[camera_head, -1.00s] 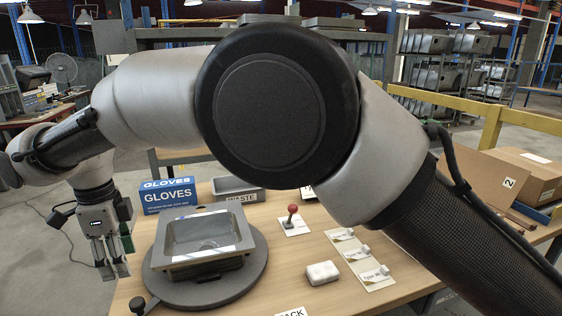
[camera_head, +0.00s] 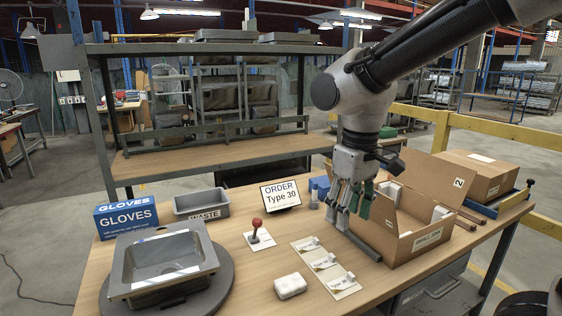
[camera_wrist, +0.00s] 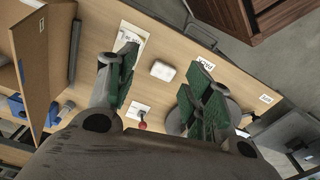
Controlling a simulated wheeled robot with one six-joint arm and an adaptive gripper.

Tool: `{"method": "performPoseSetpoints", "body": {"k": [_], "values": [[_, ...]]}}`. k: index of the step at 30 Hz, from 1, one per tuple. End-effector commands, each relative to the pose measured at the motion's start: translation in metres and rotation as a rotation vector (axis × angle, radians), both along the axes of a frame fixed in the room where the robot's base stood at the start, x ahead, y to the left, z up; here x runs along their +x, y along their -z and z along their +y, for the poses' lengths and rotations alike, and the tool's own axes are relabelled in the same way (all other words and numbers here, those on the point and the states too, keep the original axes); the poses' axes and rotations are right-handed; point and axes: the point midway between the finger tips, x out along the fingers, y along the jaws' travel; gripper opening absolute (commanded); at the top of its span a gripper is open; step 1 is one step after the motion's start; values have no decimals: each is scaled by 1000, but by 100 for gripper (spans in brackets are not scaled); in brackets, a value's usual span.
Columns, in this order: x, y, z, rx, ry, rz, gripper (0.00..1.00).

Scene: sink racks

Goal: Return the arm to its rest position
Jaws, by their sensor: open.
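My gripper (camera_head: 350,203) hangs above the right part of the workbench, beside the open cardboard box, fingers pointing down. In the wrist view its green-padded fingers (camera_wrist: 155,88) are spread apart with nothing between them but a view of the table below. My arm reaches in from the top right in the head view. A grey sink (camera_head: 163,262) sits on a dark round turntable (camera_head: 221,293) at the left of the bench.
The open box (camera_head: 420,243) stands right of my gripper. A waste bin (camera_head: 201,203), gloves box (camera_head: 126,218), order sign (camera_head: 281,194), red-knobbed lever (camera_head: 256,226), white block (camera_head: 290,286) and label cards (camera_head: 326,268) are on the bench. A yellow rail (camera_head: 480,129) runs behind.

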Motion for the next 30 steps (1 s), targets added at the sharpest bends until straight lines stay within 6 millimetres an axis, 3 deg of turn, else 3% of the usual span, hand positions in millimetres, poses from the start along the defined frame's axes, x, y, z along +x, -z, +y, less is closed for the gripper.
{"method": "performPoseSetpoints", "body": {"k": [1, 6, 9, 12, 18, 30], "values": [[-9, -5, -39, 16, 46, -24, 51], [-54, -11, -141, 60, 272, -117, 51], [-79, -16, -182, 83, 414, -188, 51], [-91, -31, -207, 102, 526, -270, 51], [-99, -41, -228, 104, 628, -323, 51], [-99, -41, -229, 103, 633, -321, 51]]}}
